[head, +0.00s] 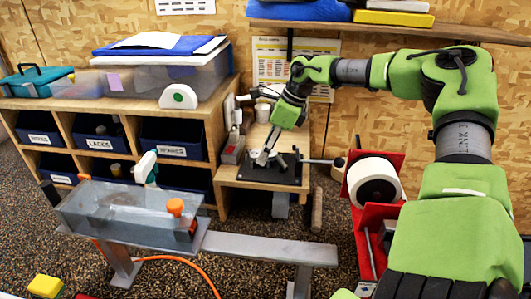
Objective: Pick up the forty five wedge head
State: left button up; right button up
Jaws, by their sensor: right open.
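My right gripper (264,158) points down over a black mat (282,179) on a small wooden stand (235,177). It is open, with its fingers close above the mat. Small dark metal pieces lie around the fingertips. They are too small and partly hidden for me to tell which is the forty five wedge head. I cannot tell whether the fingers touch any of them. My left gripper is out of view.
A clear tank (130,214) stands on a grey bench (270,249) in front. A red rack with a white roll (374,182) stands to the right. A wooden shelf with labelled bins (172,151) is at left. An orange hose (180,258) crosses the floor.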

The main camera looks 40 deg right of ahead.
jog(key=c, duration=1.2)
